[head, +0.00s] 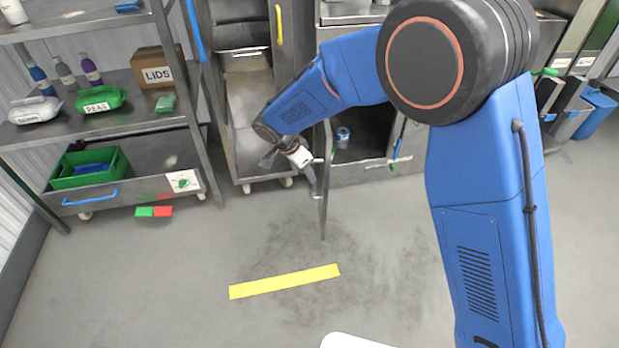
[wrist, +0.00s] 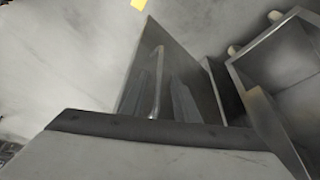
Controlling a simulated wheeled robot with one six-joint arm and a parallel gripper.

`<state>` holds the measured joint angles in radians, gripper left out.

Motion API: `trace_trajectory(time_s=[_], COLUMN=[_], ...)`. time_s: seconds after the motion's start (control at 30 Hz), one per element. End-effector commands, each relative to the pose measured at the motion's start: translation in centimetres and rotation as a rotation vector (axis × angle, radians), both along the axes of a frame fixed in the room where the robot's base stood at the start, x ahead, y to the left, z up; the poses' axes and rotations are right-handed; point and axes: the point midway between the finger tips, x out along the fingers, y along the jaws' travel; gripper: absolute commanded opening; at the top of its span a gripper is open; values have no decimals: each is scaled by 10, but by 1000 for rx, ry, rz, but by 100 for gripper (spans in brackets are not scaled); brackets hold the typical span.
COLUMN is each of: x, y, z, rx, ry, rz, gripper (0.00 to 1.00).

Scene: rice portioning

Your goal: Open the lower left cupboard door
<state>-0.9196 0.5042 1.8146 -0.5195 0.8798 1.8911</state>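The lower left cupboard door (head: 325,188) stands swung out from its cupboard and shows nearly edge-on in the head view. Its panel (wrist: 188,65) also shows in the wrist view, with an upright bar handle (wrist: 157,75). My gripper (head: 313,182) is at the left side of the door, close to the handle. In the wrist view its fingers (wrist: 165,100) look apart, with the bar between them and a gap beside it. Contact with the bar is unclear. The dark cupboard opening (head: 372,118) is uncovered.
A blue and white can (head: 342,134) stands inside the cupboard. A wheeled metal unit (head: 252,125) stands to its left, and a metal shelf rack (head: 140,115) further left. A yellow strip (head: 285,281) lies on the floor. The floor in front is clear.

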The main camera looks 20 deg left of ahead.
Motion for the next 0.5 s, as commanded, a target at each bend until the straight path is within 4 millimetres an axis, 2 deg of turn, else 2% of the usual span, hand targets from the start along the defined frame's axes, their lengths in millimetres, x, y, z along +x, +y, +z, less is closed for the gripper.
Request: trace_trajectory(time_s=[0.1, 0.5], x=[-7, -30], y=[6, 23], z=[24, 93], rx=[2, 2], ry=[-3, -2], rz=[2, 1], gripper=[28, 28])
